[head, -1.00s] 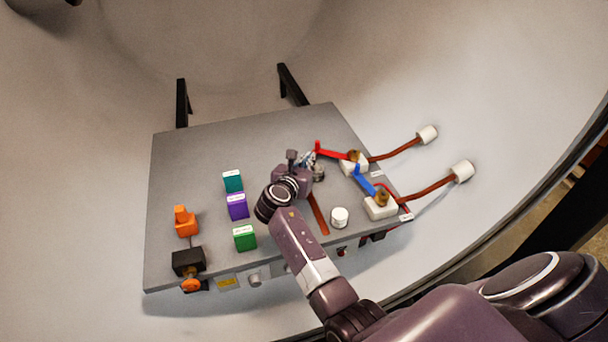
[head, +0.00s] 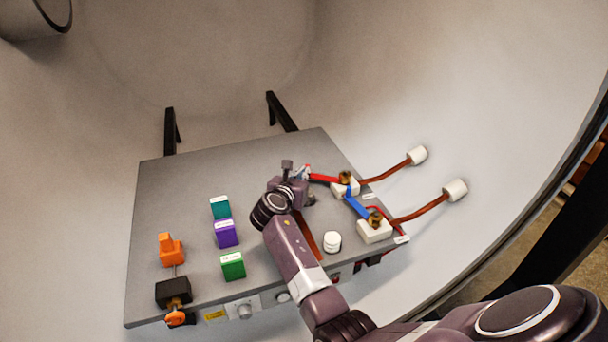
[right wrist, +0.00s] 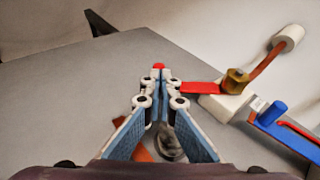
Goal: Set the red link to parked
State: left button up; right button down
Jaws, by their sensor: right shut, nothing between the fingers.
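The red link (head: 323,178) is a flat bar. It runs left from a brass knob (head: 345,178) on a white block at the table's right side. Its free end reaches my right gripper (head: 304,174). In the right wrist view the red link (right wrist: 201,88) passes behind the right finger, and a red tip shows just beyond the fingertips (right wrist: 160,82). My right gripper is shut with nothing between its fingers, close by the free end. I cannot tell whether they touch. The blue link (head: 356,205) runs between the two brass knobs. My left gripper is not in view.
The grey table (head: 180,200) sits inside a pale curved chamber. Teal (head: 220,208), purple (head: 227,234) and green (head: 233,266) blocks and an orange piece (head: 171,250) stand at left. A white cylinder (head: 332,242) stands near my right forearm. Brown rods (head: 390,171) run to the wall.

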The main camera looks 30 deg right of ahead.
aim_at(306, 165)
jog(key=shift+w+d+m+g+h, duration=0.2)
jog(key=shift+w+m+g+h, duration=0.1)
jog(key=shift+w+m+g, duration=0.1)
jog(key=shift+w+d+b, duration=0.2)
jog(key=shift+b, duration=0.1)
jog(key=shift+w+d+m+g, duration=0.3)
jog(key=shift+w+d, duration=0.55)
jog(key=shift+d, duration=0.1)
jog(key=shift+w+d+h+b, duration=0.3)
jog(key=shift+w+d+b, duration=0.15)
jog(key=shift+b, duration=0.3)
jog(key=shift+w+d+m+g+h+b, duration=0.3)
jog(key=shift+d+m+g+b, duration=0.15)
jog(key=shift+m+g, duration=0.3)
jog(key=shift+w+d+f, duration=0.1)
jog(key=shift+w+d, duration=0.1)
jog(key=shift+d, duration=0.25)
jog(key=shift+w+d+b, duration=0.1)
jog(key=shift+d+b, duration=0.3)
jog(key=shift+d, duration=0.15)
jog(key=shift+w+d, duration=0.2)
jog(key=shift+d, duration=0.25)
